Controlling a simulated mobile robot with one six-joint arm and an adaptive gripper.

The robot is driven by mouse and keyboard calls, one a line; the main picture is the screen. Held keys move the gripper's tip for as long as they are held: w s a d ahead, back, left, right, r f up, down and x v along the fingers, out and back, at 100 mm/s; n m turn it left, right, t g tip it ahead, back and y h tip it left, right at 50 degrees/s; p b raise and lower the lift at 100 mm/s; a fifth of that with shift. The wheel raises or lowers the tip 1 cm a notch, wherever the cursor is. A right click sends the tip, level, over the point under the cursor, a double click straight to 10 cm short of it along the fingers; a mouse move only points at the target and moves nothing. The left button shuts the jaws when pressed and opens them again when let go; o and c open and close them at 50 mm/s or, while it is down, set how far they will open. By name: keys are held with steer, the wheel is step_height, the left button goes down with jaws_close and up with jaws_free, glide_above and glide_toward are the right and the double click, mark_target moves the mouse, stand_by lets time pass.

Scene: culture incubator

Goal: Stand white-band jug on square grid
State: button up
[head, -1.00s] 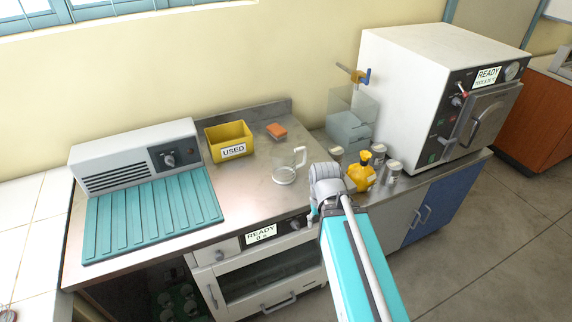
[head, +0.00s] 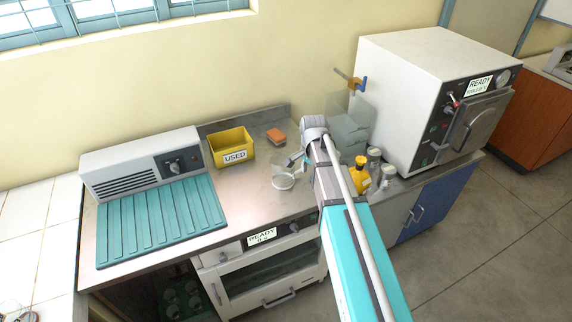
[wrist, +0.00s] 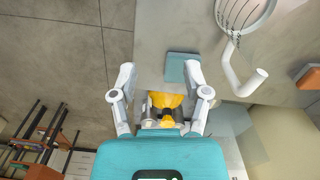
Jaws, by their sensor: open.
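A clear glass jug (head: 283,181) with a pale rim stands on the steel worktop in the head view, partly hidden by my arm's end. In the wrist view the jug (wrist: 243,14) is at the top right, with its pale handle (wrist: 240,76) toward the lower right. My gripper (wrist: 159,76) is open, with nothing between its fingertips, apart from the jug and to its left in that view. In the head view my gripper (head: 297,158) is small, just beside the jug. I cannot make out a square grid or a clear white band.
A yellow USED bin (head: 233,146), an orange sponge (head: 276,136) and a ribbed teal mat (head: 160,222) are on the worktop. A yellow bottle (head: 360,174), metal-topped jars (head: 388,172) and a clear tank (head: 349,135) stand right, before a white autoclave (head: 425,95).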

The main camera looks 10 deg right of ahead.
steer(key=w+r+m+p, duration=0.2)
steer(key=w+m, duration=0.1)
steer(key=w, duration=0.1)
steer(key=w+r+m+p, duration=0.1)
steer(key=w+r+m, duration=0.1)
steer(key=w+m, duration=0.1)
steer(key=w+r+m+p, duration=0.2)
steer(key=w+m, duration=0.1)
steer(key=w, duration=0.3)
steer(key=shift+r+p, duration=0.35)
steer(key=shift+f, duration=0.15)
step_height(320, 180, down, 8)
steer(key=b, duration=0.8)
steer(key=shift+f+b, duration=0.2)
steer(key=shift+b, duration=0.15)
steer(key=shift+s+f+b, duration=0.1)
steer(key=shift+f+b, duration=2.5)
